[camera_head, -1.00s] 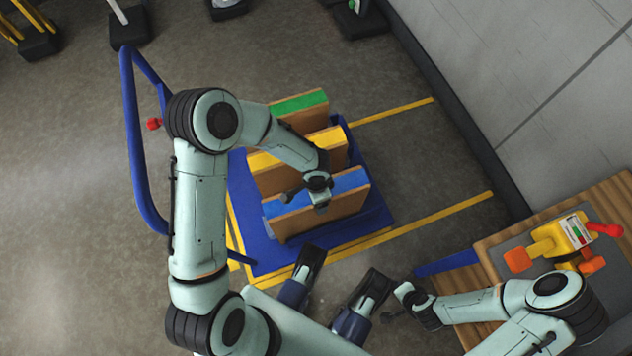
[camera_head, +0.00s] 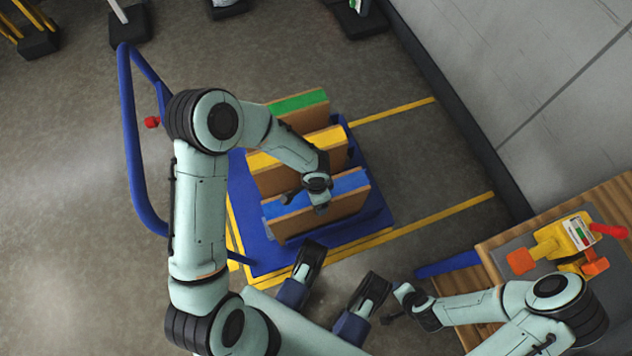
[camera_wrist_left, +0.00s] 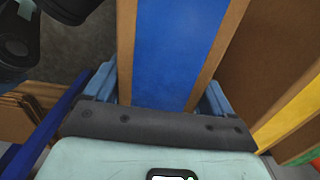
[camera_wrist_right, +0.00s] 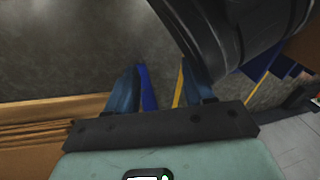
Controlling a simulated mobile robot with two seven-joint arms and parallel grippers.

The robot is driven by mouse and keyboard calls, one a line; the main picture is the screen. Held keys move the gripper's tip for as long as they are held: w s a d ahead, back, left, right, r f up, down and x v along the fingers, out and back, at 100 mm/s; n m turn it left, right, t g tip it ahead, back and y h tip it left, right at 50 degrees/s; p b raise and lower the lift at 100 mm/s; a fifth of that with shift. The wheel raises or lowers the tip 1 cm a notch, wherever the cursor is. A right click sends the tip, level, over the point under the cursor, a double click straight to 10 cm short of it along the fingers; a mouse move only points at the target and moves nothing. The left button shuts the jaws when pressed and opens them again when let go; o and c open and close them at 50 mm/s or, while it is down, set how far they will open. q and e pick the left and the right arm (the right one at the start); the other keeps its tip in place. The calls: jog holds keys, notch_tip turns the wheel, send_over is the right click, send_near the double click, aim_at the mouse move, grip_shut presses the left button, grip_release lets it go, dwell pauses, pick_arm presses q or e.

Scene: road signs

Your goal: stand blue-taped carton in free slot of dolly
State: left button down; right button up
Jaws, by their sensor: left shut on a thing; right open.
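The blue-taped carton (camera_head: 345,186) stands upright in the front part of the blue dolly (camera_head: 265,262), in front of the yellow-taped carton. My left gripper (camera_head: 318,194) is shut on its top, and in the left wrist view the fingers straddle the blue-taped carton (camera_wrist_left: 178,45). The yellow-taped carton (camera_head: 325,140) and the green-taped carton (camera_head: 298,102) stand behind it on the dolly. My right gripper (camera_head: 395,305) is open and empty, near the wooden table. Whether the carton's bottom rests fully in the slot is hidden.
The dolly's blue handle (camera_head: 130,130) rises at the left. A wooden table (camera_head: 560,215) at right holds a yellow tool (camera_head: 560,240) with red and orange parts. A wall runs along the upper right.

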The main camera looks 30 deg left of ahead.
pick_arm(q)
jog(key=shift+f, duration=0.2)
pick_arm(e)
jog(key=shift+f, duration=0.25)
pick_arm(q)
grip_release()
notch_tip(320, 180, up, 9)
jog(key=p, duration=0.3)
jog(key=shift+r, duration=0.2)
notch_tip(320, 180, up, 4)
jog(key=shift+r+p, duration=0.1)
jog(key=shift+p, duration=0.75)
pick_arm(e)
notch_tip(320, 180, up, 7)
jog(key=a, duration=0.2)
jog(key=shift+s+f, duration=0.15)
